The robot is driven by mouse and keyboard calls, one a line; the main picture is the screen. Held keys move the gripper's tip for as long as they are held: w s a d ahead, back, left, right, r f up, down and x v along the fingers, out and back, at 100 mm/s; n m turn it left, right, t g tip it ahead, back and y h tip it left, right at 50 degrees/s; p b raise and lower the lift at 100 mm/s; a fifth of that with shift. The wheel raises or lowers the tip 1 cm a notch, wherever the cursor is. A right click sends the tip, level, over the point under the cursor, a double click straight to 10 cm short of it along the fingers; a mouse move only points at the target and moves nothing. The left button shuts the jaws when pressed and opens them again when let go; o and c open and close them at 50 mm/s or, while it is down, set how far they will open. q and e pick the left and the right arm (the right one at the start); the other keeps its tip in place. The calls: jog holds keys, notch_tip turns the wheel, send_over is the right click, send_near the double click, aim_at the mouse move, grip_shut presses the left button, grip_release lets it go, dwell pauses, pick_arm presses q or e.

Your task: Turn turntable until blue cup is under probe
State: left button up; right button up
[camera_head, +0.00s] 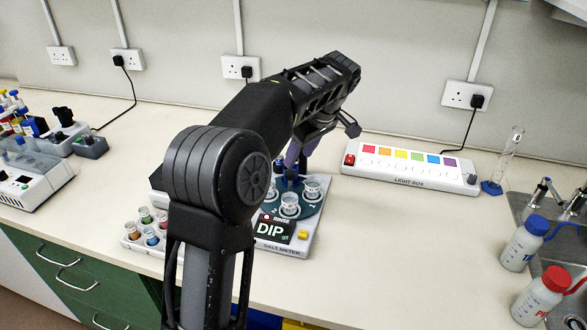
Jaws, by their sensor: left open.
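The turntable (312,207) is a teal disc on the white salt meter (292,248), whose display reads DIP. Clear cups stand on it, one at the front (290,204) and one at the right (312,189). I cannot make out a blue cup on the disc; my arm hides its left part. A dark blue upright part (291,172) rises at the back of the disc; I cannot tell the probe tip. My left gripper (322,140) is open, above and behind the disc, partly hidden by its own arm. It looks empty. My right gripper is not in view.
A white rack (133,240) with small coloured vials stands left of the meter. The light box (410,168) lies at the back right, beside a glass cylinder (507,155). Blue-capped (525,243) and red-capped (541,297) bottles stand by the sink. The front right bench is clear.

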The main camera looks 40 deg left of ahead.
aim_at(291, 173)
pick_arm(q)
jog(key=p+x, duration=0.1)
jog(key=x, duration=0.6)
jog(key=shift+f, duration=0.1)
jog(key=shift+c, duration=0.2)
grip_shut()
dwell(1.1)
